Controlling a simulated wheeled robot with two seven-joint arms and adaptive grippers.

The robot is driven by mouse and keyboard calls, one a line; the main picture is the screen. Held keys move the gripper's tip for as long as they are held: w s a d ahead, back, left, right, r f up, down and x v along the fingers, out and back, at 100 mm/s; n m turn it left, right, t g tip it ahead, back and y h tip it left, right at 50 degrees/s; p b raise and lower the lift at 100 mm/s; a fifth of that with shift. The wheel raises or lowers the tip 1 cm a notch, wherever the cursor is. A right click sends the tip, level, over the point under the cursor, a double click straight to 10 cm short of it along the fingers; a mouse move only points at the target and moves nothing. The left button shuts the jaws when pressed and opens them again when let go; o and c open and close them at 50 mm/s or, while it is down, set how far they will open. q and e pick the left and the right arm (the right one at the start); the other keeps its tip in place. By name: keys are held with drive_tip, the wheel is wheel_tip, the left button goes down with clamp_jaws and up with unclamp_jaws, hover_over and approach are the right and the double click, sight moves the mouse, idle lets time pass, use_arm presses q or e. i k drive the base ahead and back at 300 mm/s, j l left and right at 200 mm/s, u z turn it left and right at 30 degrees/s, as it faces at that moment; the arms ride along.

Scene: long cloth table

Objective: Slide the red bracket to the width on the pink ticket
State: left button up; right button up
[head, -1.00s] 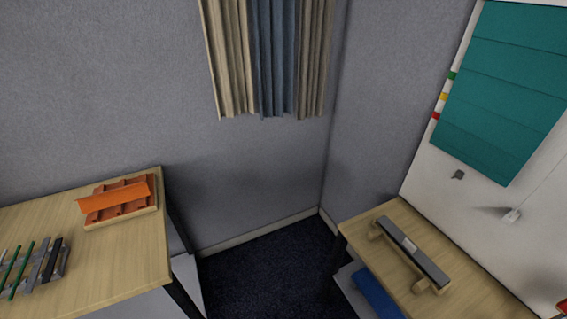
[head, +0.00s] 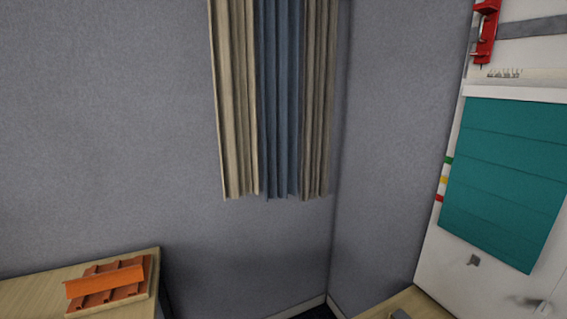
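A red bracket (head: 487,32) sits on a grey horizontal rail (head: 535,28) at the top right of the head view, on the white board. Its upper end is cut off by the top edge of the picture. Small scale markings show just below it. No pink ticket can be made out. Neither of my grippers is in view.
A teal pleated blind (head: 505,180) hangs on the white board (head: 440,240) below the rail. Curtains (head: 275,100) hang on the grey wall. A table (head: 30,295) at lower left bears an orange ridged piece (head: 110,285). Another table edge (head: 410,305) shows at lower right.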

sight(490, 9)
drive_tip(key=z, duration=1.25)
